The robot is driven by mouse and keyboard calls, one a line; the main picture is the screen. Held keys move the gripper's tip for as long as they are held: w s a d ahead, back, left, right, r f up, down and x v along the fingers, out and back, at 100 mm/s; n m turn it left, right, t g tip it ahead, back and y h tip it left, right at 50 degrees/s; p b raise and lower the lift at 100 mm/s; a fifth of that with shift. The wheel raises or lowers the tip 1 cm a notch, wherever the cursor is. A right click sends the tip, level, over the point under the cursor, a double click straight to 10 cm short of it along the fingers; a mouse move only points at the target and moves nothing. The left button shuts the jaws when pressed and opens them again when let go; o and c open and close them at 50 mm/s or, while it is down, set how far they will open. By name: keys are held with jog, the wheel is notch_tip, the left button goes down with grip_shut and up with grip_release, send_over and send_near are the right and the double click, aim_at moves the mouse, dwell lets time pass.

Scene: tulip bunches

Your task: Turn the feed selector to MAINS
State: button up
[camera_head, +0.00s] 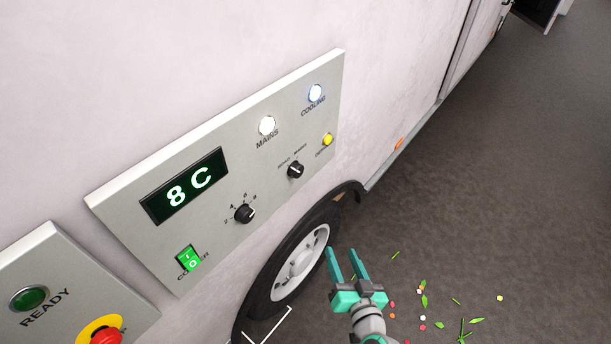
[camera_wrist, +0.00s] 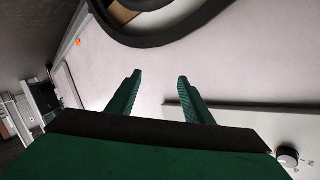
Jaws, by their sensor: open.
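The feed selector (camera_head: 296,170) is a small black knob with a pale mark on the grey control panel (camera_head: 220,225), at its lower right in the head view. Small labels sit above it; the pointer's exact setting is too small to tell. My gripper (camera_head: 341,251) is open and empty, below and to the right of the selector, apart from the panel, beside the wheel. In the wrist view my gripper's fingers (camera_wrist: 160,76) stand apart with nothing between them. A black knob (camera_wrist: 288,157) shows at the lower right there; I cannot tell which one.
The panel also bears a lit MAINS lamp (camera_head: 267,126), a lit COOLING lamp (camera_head: 315,93), a yellow button (camera_head: 327,139), a numbered dial (camera_head: 245,213), a green rocker (camera_head: 188,259) and a display (camera_head: 185,186) reading 8 C. The wheel (camera_head: 300,263) lies below; petals litter the floor.

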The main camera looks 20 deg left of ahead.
jog(key=w+a+r+n+g+y, duration=0.2)
jog(key=w+r+n+y, duration=0.25)
jog(key=r, duration=0.55)
jog(key=n+g+y, duration=0.5)
jog(key=n, duration=0.3)
send_near(300, 173)
jog(key=x, duration=0.8)
jog(key=shift+a+r, duration=0.1)
jog(key=c, duration=1.1)
jog(key=shift+o, duration=0.2)
